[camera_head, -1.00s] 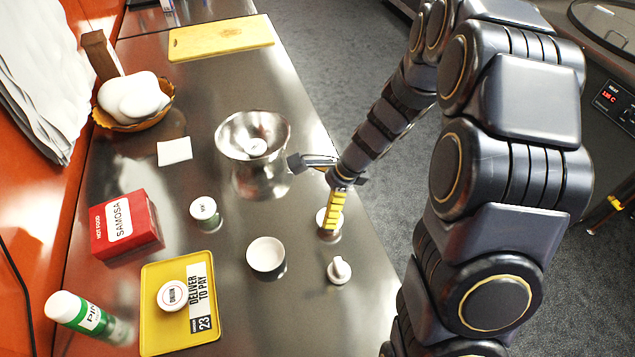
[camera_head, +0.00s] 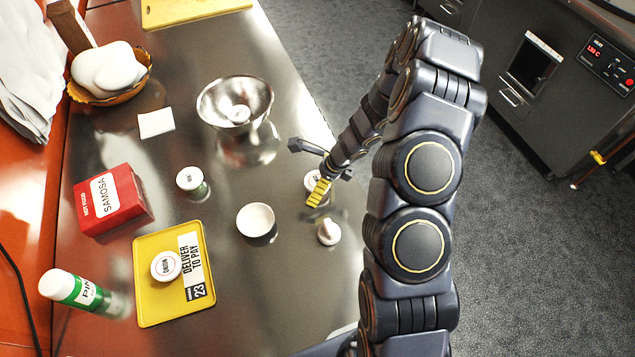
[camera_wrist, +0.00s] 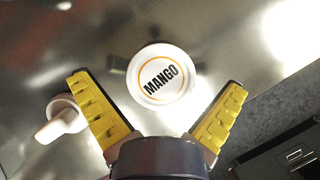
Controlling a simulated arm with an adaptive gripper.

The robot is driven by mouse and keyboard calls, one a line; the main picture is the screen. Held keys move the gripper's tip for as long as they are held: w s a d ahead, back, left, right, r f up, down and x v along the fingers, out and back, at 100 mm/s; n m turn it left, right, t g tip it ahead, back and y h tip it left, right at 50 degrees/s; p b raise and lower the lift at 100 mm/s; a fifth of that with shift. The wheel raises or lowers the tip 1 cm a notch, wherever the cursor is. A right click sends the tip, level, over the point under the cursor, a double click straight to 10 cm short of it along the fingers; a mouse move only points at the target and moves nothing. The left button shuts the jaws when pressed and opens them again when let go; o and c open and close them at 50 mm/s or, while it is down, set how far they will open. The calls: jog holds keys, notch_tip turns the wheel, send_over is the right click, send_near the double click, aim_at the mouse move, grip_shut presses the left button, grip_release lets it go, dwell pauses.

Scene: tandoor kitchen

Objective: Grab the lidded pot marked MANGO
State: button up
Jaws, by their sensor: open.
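The pot marked MANGO (camera_wrist: 161,74) has a white round lid with an orange ring and stands on the steel counter. In the head view this pot (camera_head: 311,181) is partly hidden behind my gripper (camera_head: 308,172). In the wrist view my gripper (camera_wrist: 157,105) is open, with its yellow-padded fingers spread wide. The lid lies a little beyond the fingertips, roughly centred between their lines. Nothing is held. I cannot tell the gripper's height above the counter.
A small white pestle-like object (camera_head: 328,232) stands close by; the wrist view shows it beside the left finger (camera_wrist: 62,119). A white bowl (camera_head: 255,220), a steel bowl (camera_head: 235,103), another lidded pot (camera_head: 190,180) and a yellow tray (camera_head: 147,298) with a lidded pot (camera_head: 166,266) stand to the left.

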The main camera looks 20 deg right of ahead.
jog(key=shift+w+f, duration=0.1)
jog(key=shift+f, duration=0.25)
jog(key=c, duration=1.2)
jog(key=shift+r, duration=0.1)
